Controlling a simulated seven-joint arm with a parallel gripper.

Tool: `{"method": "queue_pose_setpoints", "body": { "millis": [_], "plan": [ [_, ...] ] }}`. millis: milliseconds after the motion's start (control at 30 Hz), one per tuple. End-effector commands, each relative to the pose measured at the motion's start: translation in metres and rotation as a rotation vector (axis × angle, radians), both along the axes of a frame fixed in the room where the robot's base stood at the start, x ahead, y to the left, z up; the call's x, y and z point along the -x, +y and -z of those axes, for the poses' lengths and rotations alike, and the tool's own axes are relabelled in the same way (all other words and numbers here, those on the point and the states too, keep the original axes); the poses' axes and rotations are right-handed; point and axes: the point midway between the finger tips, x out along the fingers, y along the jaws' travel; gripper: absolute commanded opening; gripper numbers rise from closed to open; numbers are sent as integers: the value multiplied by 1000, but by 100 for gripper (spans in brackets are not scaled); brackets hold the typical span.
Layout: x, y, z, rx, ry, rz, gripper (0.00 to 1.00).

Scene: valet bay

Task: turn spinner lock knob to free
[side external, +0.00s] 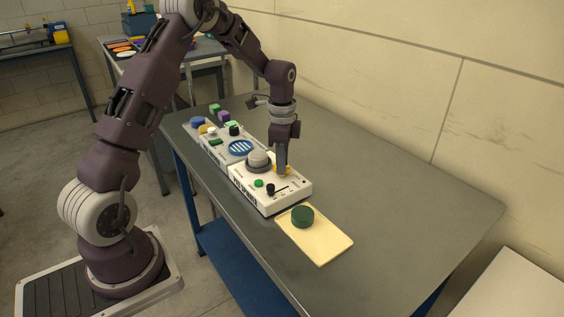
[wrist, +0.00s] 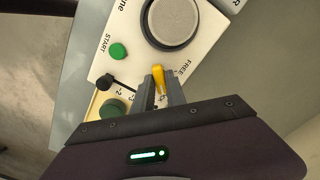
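The spinner lock knob is a small yellow bar-shaped knob (wrist: 158,77) on the white control panel (wrist: 205,22). The printed word FREE is beside it, up and to the right in the wrist view. My gripper (wrist: 161,88) reaches down to the panel with one finger on each side of the knob. The knob's far end shows past the fingertips. Whether both fingers press on it cannot be told. In the side view, my gripper (side external: 281,168) is over the panel's far edge, and a bit of the yellow knob (side external: 288,170) shows beside the fingers.
A large grey dial (side external: 258,159), a green START button (side external: 258,183) and a black slider knob (side external: 270,189) share the panel. A cream board (side external: 325,244) with a green round piece (side external: 302,216) lies in front. The table at right is clear.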

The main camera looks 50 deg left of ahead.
Motion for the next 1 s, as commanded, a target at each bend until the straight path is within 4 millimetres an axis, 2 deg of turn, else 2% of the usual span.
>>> {"method": "queue_pose_setpoints", "body": {
  "millis": [33, 67, 533, 1000],
  "plan": [
    [0, 0, 0, 0, 0, 0, 5],
    [0, 0, 0, 0, 0, 0, 0],
    [0, 0, 0, 0, 0, -65, 0],
    [0, 0, -1, -1, 0, -458, 0]
  ]
}}
